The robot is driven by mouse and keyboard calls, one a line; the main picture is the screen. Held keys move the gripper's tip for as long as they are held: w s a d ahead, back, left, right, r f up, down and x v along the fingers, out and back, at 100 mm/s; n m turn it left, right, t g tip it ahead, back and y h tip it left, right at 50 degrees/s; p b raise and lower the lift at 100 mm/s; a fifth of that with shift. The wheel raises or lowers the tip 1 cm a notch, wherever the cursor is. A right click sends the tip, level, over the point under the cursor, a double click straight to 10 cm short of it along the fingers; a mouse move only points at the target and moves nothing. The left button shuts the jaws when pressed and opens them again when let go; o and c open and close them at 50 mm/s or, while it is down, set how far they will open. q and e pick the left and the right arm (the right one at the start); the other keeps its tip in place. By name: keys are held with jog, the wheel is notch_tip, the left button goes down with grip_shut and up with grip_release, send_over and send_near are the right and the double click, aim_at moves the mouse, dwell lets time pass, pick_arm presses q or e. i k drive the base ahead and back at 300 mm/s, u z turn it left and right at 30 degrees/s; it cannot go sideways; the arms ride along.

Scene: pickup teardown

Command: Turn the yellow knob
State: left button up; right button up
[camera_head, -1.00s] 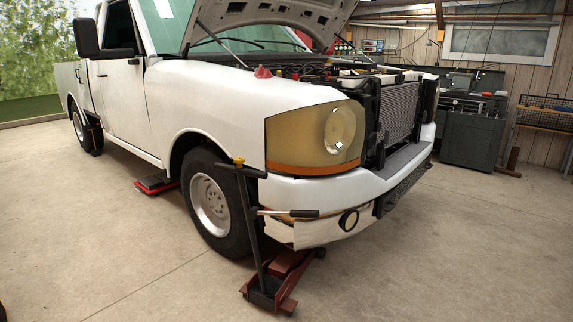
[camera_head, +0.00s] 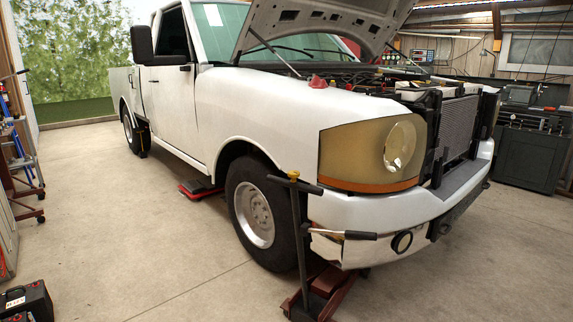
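A small yellow knob (camera_head: 293,175) sits on top of the upright black handle of a red floor jack (camera_head: 328,285). The handle has a black crossbar just below the knob. The jack stands on the floor at the front wheel, partly under the bumper of a white pickup truck (camera_head: 250,110). A grey lever with a black grip sticks out to the right from the handle. Neither of my grippers shows in the head view, so nothing is seen touching the knob.
A second red and black jack (camera_head: 200,188) lies under the truck's side. A black case (camera_head: 27,300) is at the bottom left, with a wheeled rack (camera_head: 22,160) behind it. A dark workbench (camera_head: 530,150) stands at the right. The concrete floor left of the truck is clear.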

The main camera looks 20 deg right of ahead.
aim_at(292, 174)
jog(key=i, duration=1.5)
jog(key=z, duration=2.05)
